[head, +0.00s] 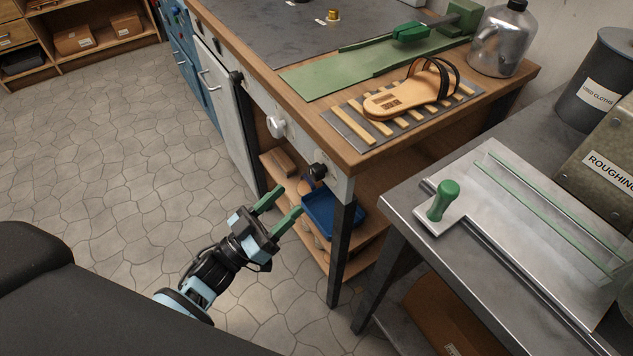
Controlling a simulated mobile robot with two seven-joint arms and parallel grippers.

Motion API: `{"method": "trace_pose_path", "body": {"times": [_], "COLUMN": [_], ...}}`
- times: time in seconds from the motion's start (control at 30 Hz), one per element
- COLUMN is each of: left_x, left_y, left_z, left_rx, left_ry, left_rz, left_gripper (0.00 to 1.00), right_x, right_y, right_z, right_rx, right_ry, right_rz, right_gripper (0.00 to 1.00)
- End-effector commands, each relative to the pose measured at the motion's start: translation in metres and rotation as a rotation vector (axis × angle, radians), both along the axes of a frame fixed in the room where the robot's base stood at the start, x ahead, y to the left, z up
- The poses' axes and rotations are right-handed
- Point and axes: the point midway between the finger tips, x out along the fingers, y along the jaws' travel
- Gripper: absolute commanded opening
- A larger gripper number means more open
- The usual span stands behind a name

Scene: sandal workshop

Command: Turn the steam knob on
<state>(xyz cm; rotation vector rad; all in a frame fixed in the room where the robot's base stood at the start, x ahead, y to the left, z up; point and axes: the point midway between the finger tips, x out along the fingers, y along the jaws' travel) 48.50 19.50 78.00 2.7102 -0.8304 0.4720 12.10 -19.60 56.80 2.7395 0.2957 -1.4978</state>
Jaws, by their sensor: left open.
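Two knobs sit on the front edge of the wooden workbench (352,158). One is a larger silver knob (276,127). The other is a smaller black knob (317,171) near the bench's front corner. I can read no label that tells which is the steam knob. My left gripper (289,197) has green fingers, spread apart and empty. It is below and to the left of the black knob in the picture, pointing up towards it, and appears apart from it. My right gripper is not in view.
A sandal (409,95) rests on a slatted rack (352,127) on the bench. A blue tray (333,215) sits on the shelf below. A metal table (402,199) with a green-handled tool (442,202) stands at right. Stone floor (110,150) is clear at left.

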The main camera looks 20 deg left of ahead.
Motion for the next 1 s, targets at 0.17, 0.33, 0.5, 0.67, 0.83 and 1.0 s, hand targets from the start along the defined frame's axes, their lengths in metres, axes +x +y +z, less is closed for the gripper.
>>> {"method": "trace_pose_path", "body": {"times": [0.17,0.33,0.5,0.67,0.83,1.0], "left_x": [0.006,0.024,0.043,0.056,0.061,0.061], "left_y": [-0.003,-0.015,-0.028,-0.035,-0.038,-0.038], "left_z": [0.003,0.013,0.022,0.026,0.029,0.028], "left_rx": [0.0,-0.001,0.0,0.0,0.001,0.0], "left_ry": [0.0,-0.002,-0.001,0.002,0.002,0.003], "left_rz": [0.002,0.002,0.001,0.004,0.003,0.002], "left_gripper": [0.54,0.54,0.54,0.54,0.54,0.54], "right_x": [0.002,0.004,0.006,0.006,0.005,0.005], "right_y": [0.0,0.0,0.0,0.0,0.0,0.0], "right_z": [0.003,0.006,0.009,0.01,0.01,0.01], "right_rx": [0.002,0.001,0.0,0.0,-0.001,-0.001], "right_ry": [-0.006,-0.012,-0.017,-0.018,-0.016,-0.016], "right_rz": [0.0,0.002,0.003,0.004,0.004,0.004], "right_gripper": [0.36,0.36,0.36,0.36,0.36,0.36]}}
